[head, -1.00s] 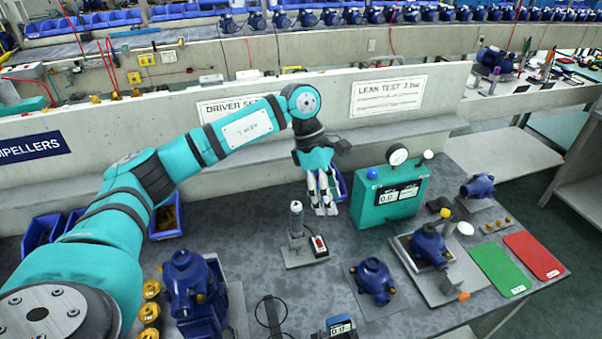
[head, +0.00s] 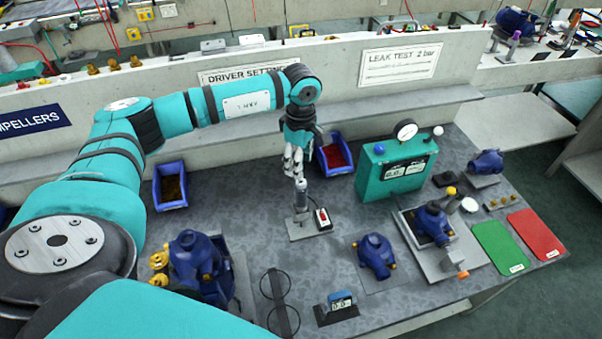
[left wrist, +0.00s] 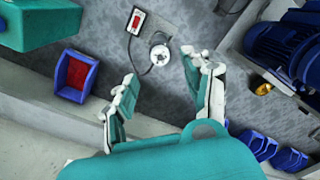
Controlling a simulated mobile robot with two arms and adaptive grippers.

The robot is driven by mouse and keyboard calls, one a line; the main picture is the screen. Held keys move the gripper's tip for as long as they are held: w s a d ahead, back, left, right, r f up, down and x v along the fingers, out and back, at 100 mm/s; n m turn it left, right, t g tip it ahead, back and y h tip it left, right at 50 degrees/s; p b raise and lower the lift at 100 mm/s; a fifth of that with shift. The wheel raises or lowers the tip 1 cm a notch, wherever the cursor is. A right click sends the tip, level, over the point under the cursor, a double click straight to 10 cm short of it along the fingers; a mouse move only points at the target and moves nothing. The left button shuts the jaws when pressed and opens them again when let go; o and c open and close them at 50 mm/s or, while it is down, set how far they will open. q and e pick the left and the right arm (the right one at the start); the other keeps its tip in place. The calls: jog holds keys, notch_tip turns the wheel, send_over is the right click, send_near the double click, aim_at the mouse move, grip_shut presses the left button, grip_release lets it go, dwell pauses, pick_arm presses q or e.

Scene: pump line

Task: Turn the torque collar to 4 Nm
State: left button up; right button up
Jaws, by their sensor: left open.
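The torque driver (head: 301,192) stands upright in a grey stand with a small red-switched box beside it, in the middle of the bench. In the left wrist view the driver (left wrist: 159,55) is seen from above as a round grey top. Its collar scale is too small to read. My left gripper (head: 295,170) points down, open and empty, just above and behind the driver's top. In the left wrist view the left gripper (left wrist: 158,78) has its fingers spread, with the driver showing between and beyond the tips. My right gripper is not in view.
A blue bin with red contents (head: 335,157) stands close right of the gripper. The teal leak tester (head: 397,168) with its gauge is further right. Blue pump housings (head: 374,255) stand in front. A low concrete wall (head: 230,84) runs behind the bench.

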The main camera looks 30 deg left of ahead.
aim_at(301, 183)
pick_arm(q)
notch_tip(301, 183, down, 6)
jog(key=shift+d+r+p, duration=0.1)
jog(key=shift+r+p, duration=0.15)
jog(key=shift+p, duration=0.4)
jog(key=shift+f, duration=0.6)
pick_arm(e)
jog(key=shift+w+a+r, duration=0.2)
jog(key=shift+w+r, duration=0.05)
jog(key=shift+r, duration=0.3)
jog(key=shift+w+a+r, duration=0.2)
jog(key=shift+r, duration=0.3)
pick_arm(q)
jog(key=c, duration=0.9)
grip_shut()
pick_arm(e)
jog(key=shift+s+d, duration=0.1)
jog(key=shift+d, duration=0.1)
